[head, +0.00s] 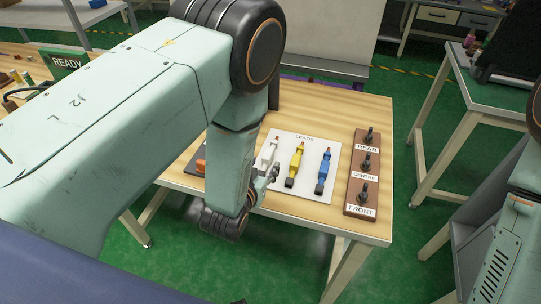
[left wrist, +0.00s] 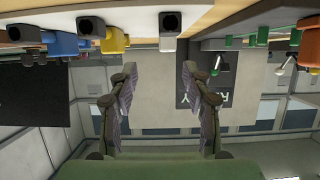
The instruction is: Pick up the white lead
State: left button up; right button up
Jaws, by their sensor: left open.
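The white lead (head: 267,153) lies on the white LEADS board (head: 304,141), partly hidden by my left arm. The yellow lead (head: 296,162) and blue lead (head: 324,171) lie to its right. My left gripper (head: 265,179) is just in front of the white lead in the head view. In the left wrist view my left gripper (left wrist: 160,74) is open, with nothing between its fingers. The white lead (left wrist: 168,40) shows above the fingertips there, apart from them, with the yellow lead (left wrist: 115,41) to its left. My right gripper is not in view.
A brown block (head: 354,190) with several black posts, labelled REAR, CENTRE and FRONT, stands right of the board. An orange item (head: 201,166) is left of my forearm. A green READY sign (head: 67,63) is far left.

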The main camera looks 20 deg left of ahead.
aim_at(266, 157)
pick_arm(q)
jog(key=w+f, duration=0.1)
jog(key=w+a, duration=0.1)
jog(key=w, duration=0.1)
jog(key=shift+a+f, duration=0.2)
jog(key=shift+f, duration=0.2)
jog(key=shift+w+d+f+b, duration=0.15)
jog(key=shift+w+d, duration=0.1)
jog(key=shift+w, duration=0.3)
jog(key=shift+w+d+f+b, duration=0.15)
jog(key=shift+w+d, duration=0.05)
jog(key=shift+w, duration=0.3)
jog(key=shift+w+a+f, duration=0.15)
jog(key=shift+w+a, duration=0.05)
jog(key=shift+a, duration=0.15)
jog(key=shift+s+d, duration=0.1)
jog(key=shift+d, duration=0.15)
jog(key=c, duration=0.4)
jog(key=shift+a, duration=0.2)
jog(key=c, duration=0.6)
jog(key=shift+d, duration=0.1)
grip_shut()
